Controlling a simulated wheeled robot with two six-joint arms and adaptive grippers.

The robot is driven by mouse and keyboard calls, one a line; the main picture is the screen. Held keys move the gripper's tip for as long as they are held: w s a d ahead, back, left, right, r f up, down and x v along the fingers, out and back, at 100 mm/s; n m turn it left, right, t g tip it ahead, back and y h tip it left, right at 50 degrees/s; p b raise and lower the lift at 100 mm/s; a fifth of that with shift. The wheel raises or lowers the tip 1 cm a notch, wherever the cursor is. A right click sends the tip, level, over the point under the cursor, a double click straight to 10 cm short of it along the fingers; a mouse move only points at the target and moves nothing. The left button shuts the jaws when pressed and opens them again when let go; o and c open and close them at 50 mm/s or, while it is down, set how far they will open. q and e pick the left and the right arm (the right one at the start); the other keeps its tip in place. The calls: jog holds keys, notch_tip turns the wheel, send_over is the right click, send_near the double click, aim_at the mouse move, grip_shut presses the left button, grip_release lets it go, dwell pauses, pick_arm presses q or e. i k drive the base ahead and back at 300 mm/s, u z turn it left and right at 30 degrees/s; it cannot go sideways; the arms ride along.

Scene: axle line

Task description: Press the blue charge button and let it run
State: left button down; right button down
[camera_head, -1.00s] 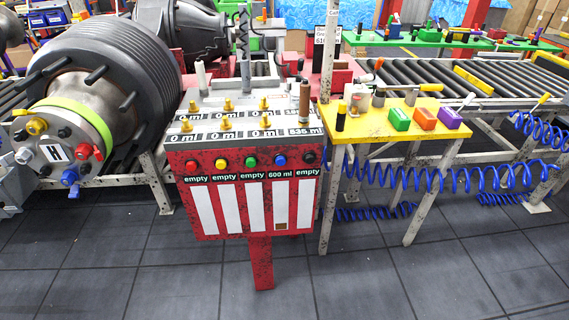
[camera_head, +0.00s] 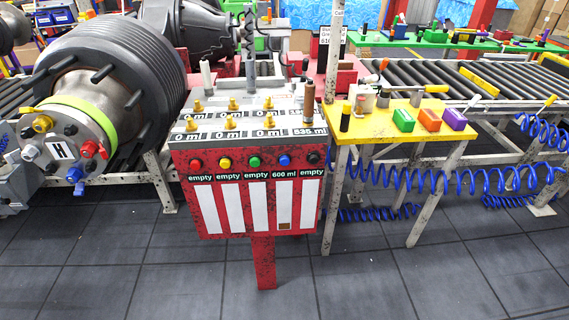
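The blue charge button (camera_head: 284,160) is in the row of coloured buttons on the front of the red dispensing stand (camera_head: 262,240). The label under it reads 600 ml. The labels under the red (camera_head: 196,164), yellow (camera_head: 225,163), green (camera_head: 254,162) and black (camera_head: 314,157) buttons read empty. Below, several white strips show, and the one under the blue button has a small brown patch at its bottom. Neither of my grippers is in view.
A large dark axle hub (camera_head: 110,80) with a valved end plate (camera_head: 62,150) stands at the left. A yellow table (camera_head: 380,131) with green, orange and purple blocks stands at the right. Roller conveyor (camera_head: 440,80) and blue coiled hoses (camera_head: 440,180) lie behind. The tiled floor in front is clear.

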aim_at(283, 160)
jog(key=z, duration=2.9)
jog(key=k, duration=0.55)
jog(key=u, duration=1.2)
